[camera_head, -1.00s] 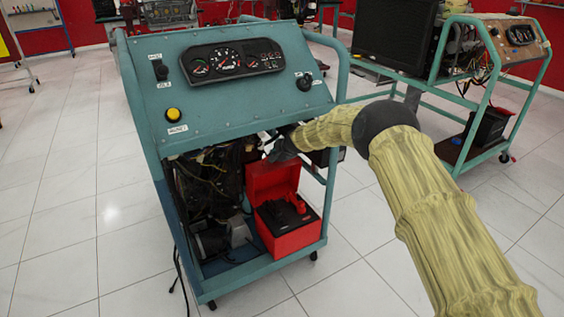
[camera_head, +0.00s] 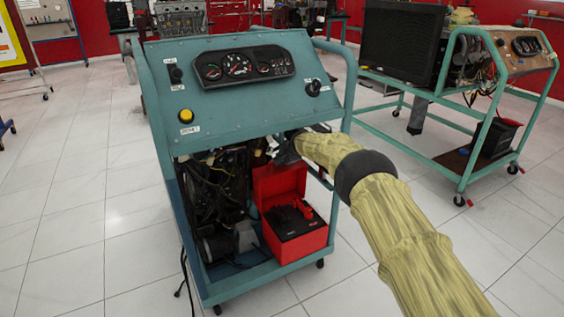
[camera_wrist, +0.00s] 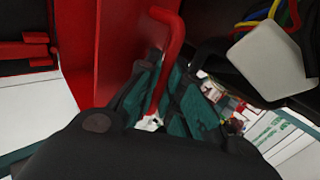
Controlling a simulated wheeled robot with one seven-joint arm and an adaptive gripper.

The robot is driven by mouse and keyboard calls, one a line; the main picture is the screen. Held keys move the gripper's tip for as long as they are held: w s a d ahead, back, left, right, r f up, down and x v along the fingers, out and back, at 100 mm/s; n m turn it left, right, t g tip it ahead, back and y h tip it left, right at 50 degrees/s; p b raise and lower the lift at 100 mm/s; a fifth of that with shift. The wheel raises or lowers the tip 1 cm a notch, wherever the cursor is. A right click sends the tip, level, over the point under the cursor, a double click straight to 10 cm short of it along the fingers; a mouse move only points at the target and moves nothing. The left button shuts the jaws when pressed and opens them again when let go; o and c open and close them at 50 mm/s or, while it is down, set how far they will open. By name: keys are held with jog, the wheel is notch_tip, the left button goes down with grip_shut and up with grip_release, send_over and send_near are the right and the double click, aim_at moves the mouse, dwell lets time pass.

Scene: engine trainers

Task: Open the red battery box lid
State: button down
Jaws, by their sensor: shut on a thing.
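The red battery box (camera_head: 300,247) stands on the lower shelf of the teal engine trainer. Its red lid (camera_head: 279,181) is raised, standing upright at the back, and the black battery (camera_head: 294,220) shows inside. My gripper (camera_head: 284,150) is at the lid's top edge, partly hidden under the control panel. In the wrist view the gripper (camera_wrist: 172,105) is shut on a red bent handle (camera_wrist: 163,70) beside the red lid panel (camera_wrist: 108,50).
The teal panel (camera_head: 240,100) with gauges overhangs my gripper. A teal frame post (camera_head: 340,160) stands just right of it. Coloured wires (camera_wrist: 275,12) and a white block (camera_wrist: 270,60) are close in the wrist view. Another trainer (camera_head: 460,130) stands at the right.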

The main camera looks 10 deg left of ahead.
dwell(0.3)
jog(key=c, duration=1.8)
grip_release()
jog(key=shift+d, duration=0.1)
jog(key=shift+r, duration=0.15)
jog(key=shift+v, duration=0.8)
jog(key=shift+s+d+r, duration=0.35)
jog(key=shift+s+r, duration=0.1)
jog(key=shift+r, duration=0.05)
jog(key=shift+s+d+f, duration=0.15)
jog(key=shift+s+d, duration=0.35)
jog(key=shift+d, duration=0.05)
jog(key=shift+s+d, duration=1)
jog(key=shift+s, duration=0.4)
jog(key=shift+s+d, duration=1)
jog(key=shift+s, duration=0.45)
jog(key=shift+s+d, duration=1)
jog(key=shift+s, duration=0.4)
